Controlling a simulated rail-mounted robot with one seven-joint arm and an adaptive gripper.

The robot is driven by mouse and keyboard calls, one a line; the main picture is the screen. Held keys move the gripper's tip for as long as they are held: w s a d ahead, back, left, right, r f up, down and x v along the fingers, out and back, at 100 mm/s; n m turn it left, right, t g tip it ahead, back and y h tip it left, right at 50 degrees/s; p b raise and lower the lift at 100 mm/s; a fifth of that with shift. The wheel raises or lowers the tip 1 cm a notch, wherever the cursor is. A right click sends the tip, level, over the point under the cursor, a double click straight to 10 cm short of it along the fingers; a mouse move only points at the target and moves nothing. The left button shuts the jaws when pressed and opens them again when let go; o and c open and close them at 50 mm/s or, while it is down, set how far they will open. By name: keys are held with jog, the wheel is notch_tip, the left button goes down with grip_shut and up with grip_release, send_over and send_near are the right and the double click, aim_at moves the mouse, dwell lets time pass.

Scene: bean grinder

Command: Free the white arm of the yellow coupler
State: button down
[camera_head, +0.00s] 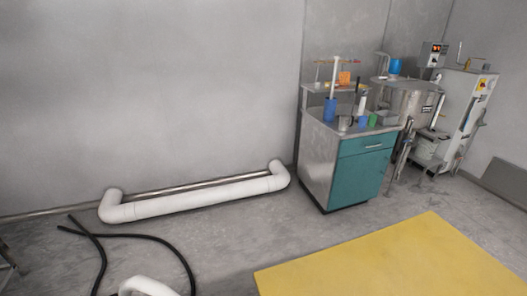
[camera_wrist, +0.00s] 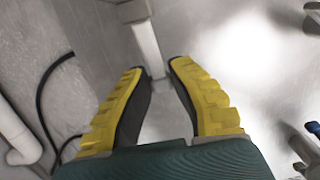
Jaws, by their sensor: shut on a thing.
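My gripper (camera_wrist: 160,88) shows in the wrist view, with two yellow ribbed fingers with dark inner faces, rising from a dark teal palm. The fingers lean toward each other and a narrow gap shows between their tips. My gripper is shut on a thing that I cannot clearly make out. A white bar (camera_wrist: 147,45) lies in line with the gap, just above the fingertips in the picture; I cannot tell whether it touches them. I cannot pick out a separate yellow coupler. My gripper is not recognisable in the head view.
A flat yellow surface (camera_head: 400,262) fills the lower right. A teal-fronted cabinet (camera_head: 361,178) carries cups and bottles. A metal machine (camera_head: 413,103) stands right of it. A white pipe (camera_head: 190,202) runs along the wall. A black hose (camera_head: 150,238) lies on open grey floor.

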jog(key=shift+a+r, duration=0.35)
jog(key=shift+a+r+p, duration=0.1)
jog(key=shift+r+p, duration=0.45)
jog(key=shift+p, duration=0.15)
jog(key=shift+s, duration=0.1)
jog(key=shift+f, duration=0.1)
jog(key=c, duration=1)
grip_release()
jog(key=shift+a, duration=0.1)
jog(key=shift+o, duration=0.2)
jog(key=shift+f, duration=0.1)
notch_tip(320, 180, up, 8)
jog(key=p, duration=0.7)
jog(key=shift+s+a, duration=0.25)
jog(key=shift+a, duration=0.1)
